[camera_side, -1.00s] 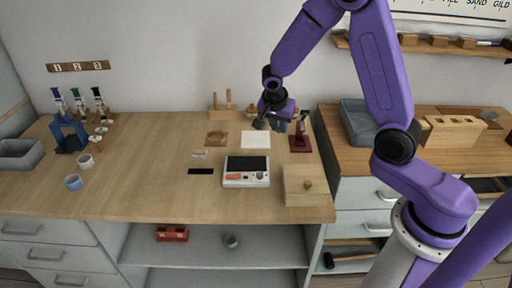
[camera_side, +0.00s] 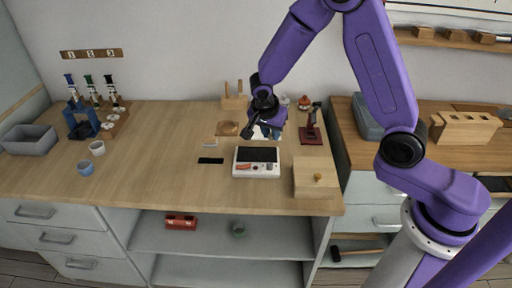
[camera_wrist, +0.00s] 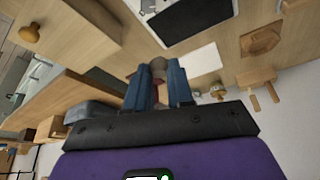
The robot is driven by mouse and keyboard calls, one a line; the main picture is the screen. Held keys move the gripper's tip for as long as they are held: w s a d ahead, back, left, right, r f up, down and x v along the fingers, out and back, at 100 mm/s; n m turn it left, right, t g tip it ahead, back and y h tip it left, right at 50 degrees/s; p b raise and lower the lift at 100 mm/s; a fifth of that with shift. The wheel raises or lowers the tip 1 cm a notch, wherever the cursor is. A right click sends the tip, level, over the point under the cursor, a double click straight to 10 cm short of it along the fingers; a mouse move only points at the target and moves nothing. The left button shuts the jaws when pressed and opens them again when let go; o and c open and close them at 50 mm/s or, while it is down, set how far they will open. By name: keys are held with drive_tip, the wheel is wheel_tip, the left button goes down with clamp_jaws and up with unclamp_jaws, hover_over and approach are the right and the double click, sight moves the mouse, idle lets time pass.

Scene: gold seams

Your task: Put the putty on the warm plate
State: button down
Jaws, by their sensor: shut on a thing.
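The warm plate (camera_side: 257,155) is a white box with a black top and small controls on its front, on the wooden bench. Its black top also shows at the upper edge of the wrist view (camera_wrist: 185,18). My gripper (camera_side: 270,133) is above the bench behind the plate, pointing down. In the wrist view, the blue fingers of my gripper (camera_wrist: 156,70) are closed around a small greyish-beige lump (camera_wrist: 158,65), which looks like the putty. The fingers hide part of it. In the side view I cannot make the lump out.
A dark red stand (camera_side: 310,134) is close to the right of my gripper. A wooden box with a knob (camera_side: 315,178) is right of the plate. A white sheet (camera_wrist: 188,63) lies behind the plate. Bare bench (camera_side: 160,165) lies to the left.

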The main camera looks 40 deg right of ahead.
hover_over(258, 153)
drive_tip(key=a, duration=0.1)
drive_tip(key=f, duration=0.6)
drive_tip(key=shift+s+a+f, duration=0.1)
drive_tip(key=shift+s+f, duration=0.05)
drive_tip(key=shift+s, duration=0.1)
drive_tip(key=shift+w+f, duration=0.1)
drive_tip(key=shift+f, duration=1.45)
drive_tip(key=shift+f, duration=0.15)
drive_tip(key=c, duration=1)
unclamp_jaws()
